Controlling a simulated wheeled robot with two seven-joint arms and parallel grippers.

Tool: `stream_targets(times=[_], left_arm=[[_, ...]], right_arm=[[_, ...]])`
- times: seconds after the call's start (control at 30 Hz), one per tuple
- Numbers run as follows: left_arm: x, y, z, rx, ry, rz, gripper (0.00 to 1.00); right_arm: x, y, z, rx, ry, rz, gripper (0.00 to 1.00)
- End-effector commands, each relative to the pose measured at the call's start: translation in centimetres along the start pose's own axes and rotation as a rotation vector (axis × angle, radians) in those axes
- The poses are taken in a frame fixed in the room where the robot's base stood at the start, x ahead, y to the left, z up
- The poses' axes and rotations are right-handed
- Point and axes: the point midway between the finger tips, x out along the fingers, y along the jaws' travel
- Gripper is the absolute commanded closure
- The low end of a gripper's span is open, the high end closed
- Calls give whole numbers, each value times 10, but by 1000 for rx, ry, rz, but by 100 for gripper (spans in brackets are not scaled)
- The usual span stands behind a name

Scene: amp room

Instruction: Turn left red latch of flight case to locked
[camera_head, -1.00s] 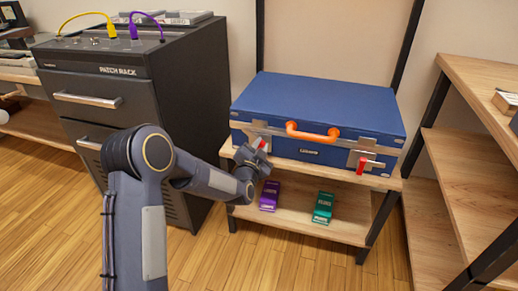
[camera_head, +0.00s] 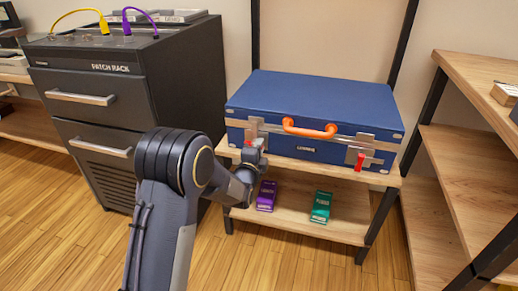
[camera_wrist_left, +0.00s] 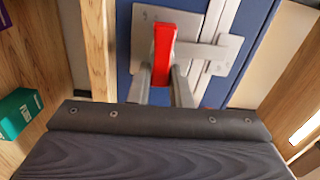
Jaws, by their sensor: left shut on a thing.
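The blue flight case (camera_head: 310,103) lies closed on a wooden shelf, with an orange handle (camera_head: 310,131) on its front. Its left red latch shows as a red lever (camera_wrist_left: 163,52) on a metal plate in the left wrist view; in the head view it is mostly hidden by my gripper. My left gripper (camera_head: 254,148) is at this latch, and in the wrist view its two fingers (camera_wrist_left: 163,85) are shut on the lever's end, one on each side. The right red latch (camera_head: 360,162) hangs down on its own plate. My right gripper is not in view.
A dark patch rack (camera_head: 125,100) with drawers stands left of the case. Wooden shelving (camera_head: 470,165) stands at the right. The floor in front is clear.

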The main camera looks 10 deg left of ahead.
Motion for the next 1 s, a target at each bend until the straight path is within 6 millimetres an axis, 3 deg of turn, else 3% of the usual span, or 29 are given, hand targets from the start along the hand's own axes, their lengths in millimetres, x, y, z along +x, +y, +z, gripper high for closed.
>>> stream_targets(times=[0.7, 0.73, 0.8, 0.9, 1.0], left_arm=[[0, 2, 1, 80, -1, 1, 100], [0, 2, 1, 80, -1, 1, 81], [0, 2, 1, 80, -1, 1, 72], [0, 2, 1, 79, -1, 1, 60], [0, 2, 0, 78, -1, 1, 60]], right_arm=[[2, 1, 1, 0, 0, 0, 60], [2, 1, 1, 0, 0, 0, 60], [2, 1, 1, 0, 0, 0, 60], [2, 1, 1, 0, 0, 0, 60], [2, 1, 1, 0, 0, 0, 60]])
